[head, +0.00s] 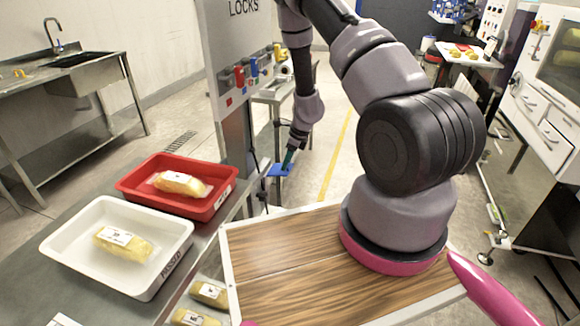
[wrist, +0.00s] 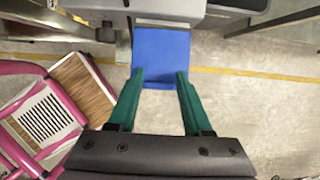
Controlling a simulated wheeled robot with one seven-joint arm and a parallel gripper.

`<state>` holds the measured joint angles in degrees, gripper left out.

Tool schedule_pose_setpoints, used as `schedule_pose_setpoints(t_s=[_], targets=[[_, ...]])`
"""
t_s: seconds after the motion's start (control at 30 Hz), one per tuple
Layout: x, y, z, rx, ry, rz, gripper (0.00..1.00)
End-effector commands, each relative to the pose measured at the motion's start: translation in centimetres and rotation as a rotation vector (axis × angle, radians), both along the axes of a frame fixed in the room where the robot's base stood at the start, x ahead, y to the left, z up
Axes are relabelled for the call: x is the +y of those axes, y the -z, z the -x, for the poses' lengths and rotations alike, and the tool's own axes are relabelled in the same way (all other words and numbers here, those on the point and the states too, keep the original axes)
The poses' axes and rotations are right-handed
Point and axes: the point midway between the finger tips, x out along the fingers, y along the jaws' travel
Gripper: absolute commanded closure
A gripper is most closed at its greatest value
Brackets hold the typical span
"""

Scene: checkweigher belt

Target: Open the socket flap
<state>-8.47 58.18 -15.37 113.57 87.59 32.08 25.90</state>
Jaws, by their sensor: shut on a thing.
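The socket flap is the blue panel (head: 278,171), low beside the grey post in the head view. In the wrist view the blue flap (wrist: 161,52) shows at the top middle, below a grey housing (wrist: 168,10). My gripper (head: 288,158) has green fingers and reaches down to the flap. In the wrist view the fingertips of my gripper (wrist: 160,73) lie at the flap's left and right edges, shut on it. The flap shows its broad face there; its hinge and the socket behind it are not clear to see.
A grey post (head: 236,140) carries a lock board (head: 245,75) with coloured locks above the flap. A red tray (head: 135,188) and a white tray (head: 60,245) with wrapped food stand on the bench at left. Open floor with a yellow line (head: 338,150) lies right of the flap.

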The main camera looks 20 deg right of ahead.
Motion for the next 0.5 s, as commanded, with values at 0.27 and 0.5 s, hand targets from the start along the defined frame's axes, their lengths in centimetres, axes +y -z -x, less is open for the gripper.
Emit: schedule_pose_setpoints(t_s=[0.27, 0.5], targets=[[0.64, -0.52, -0.53, -0.008, -0.002, -0.008, 0.34], [0.49, -0.43, -0.37, -0.005, -0.002, -0.005, 0.20]])
